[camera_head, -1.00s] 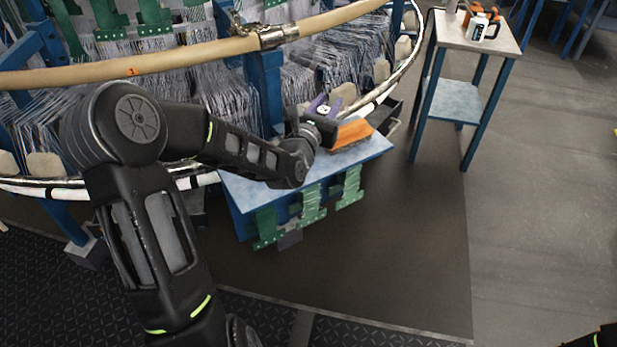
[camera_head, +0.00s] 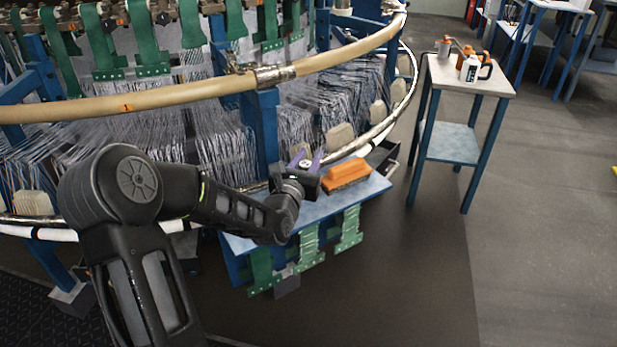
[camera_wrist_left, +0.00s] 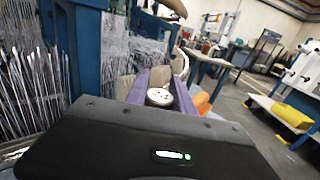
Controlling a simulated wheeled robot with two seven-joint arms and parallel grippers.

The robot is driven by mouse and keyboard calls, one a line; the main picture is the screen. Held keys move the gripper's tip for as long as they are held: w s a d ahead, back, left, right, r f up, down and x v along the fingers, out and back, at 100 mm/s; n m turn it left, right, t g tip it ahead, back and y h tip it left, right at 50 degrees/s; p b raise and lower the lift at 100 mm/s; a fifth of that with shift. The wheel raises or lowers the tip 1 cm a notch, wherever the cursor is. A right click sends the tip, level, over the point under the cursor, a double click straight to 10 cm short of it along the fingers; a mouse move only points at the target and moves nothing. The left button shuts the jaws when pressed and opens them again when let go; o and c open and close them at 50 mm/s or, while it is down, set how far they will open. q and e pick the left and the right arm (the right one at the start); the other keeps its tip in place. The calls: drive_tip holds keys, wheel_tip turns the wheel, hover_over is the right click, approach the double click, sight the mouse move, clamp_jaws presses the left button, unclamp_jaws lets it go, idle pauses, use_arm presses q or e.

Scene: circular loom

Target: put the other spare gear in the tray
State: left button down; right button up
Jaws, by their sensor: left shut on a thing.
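My left gripper (camera_head: 305,163) has purple fingers and is over the small blue side table (camera_head: 322,209) beside the loom. It is shut on a small pale round gear (camera_wrist_left: 160,97), which shows between the purple fingers in the left wrist view. In the head view the gear is a small pale spot between the fingertips. A dark open-topped box (camera_head: 384,155), possibly the tray, sits at the table's far right end; its inside is hard to see. My right gripper is out of view.
The loom's pale ring (camera_head: 150,103) and hanging threads stand behind.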

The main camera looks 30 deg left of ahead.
use_arm(q)
drive_tip(key=shift+f, duration=0.15)
drive_tip(key=shift+f+b, duration=0.5)
drive_tip(key=shift+f, duration=1.25)
drive_tip(key=shift+f, duration=0.2)
drive_tip(key=c, duration=1.1)
unclamp_jaws()
